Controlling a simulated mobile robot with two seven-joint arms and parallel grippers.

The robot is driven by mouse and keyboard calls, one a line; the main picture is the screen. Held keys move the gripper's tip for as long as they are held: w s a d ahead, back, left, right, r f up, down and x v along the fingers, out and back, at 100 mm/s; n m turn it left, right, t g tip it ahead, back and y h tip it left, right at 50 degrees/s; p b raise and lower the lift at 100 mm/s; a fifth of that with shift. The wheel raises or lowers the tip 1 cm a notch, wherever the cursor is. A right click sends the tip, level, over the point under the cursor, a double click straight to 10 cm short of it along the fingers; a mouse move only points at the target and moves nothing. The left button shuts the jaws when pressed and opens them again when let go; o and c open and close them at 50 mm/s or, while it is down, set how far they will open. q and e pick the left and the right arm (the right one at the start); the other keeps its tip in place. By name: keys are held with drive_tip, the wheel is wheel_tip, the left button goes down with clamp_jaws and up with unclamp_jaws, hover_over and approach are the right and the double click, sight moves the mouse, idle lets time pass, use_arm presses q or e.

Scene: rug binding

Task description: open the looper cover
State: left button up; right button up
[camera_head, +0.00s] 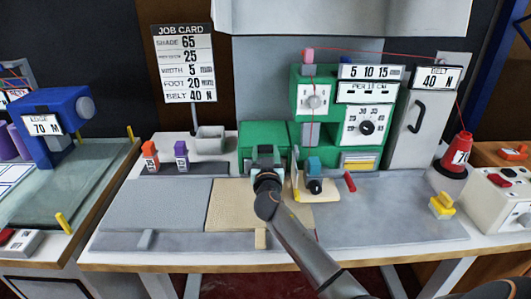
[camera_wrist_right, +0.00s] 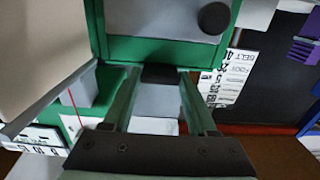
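The low green housing (camera_head: 252,138) of the machine stands left of its dial column. I take its front as the looper cover, but my right gripper (camera_head: 265,153) hides much of it. The right wrist view is turned upside down. It shows a green-edged grey panel (camera_wrist_right: 150,20) with a round black knob (camera_wrist_right: 213,18) at the top. My right gripper (camera_wrist_right: 160,80) has its fingers apart, and a small black tab (camera_wrist_right: 160,74) shows between the fingertips. Whether the fingers touch the tab cannot be told. My left gripper is not in view.
A blue-topped presser part (camera_head: 314,170) and a red lever (camera_head: 349,182) are close to the right of my gripper. A beige rug piece (camera_head: 230,208) lies below it. Orange and purple spools (camera_head: 181,153) and a grey bin (camera_head: 209,139) stand to the left.

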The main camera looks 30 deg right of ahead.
clamp_jaws()
idle(0.4)
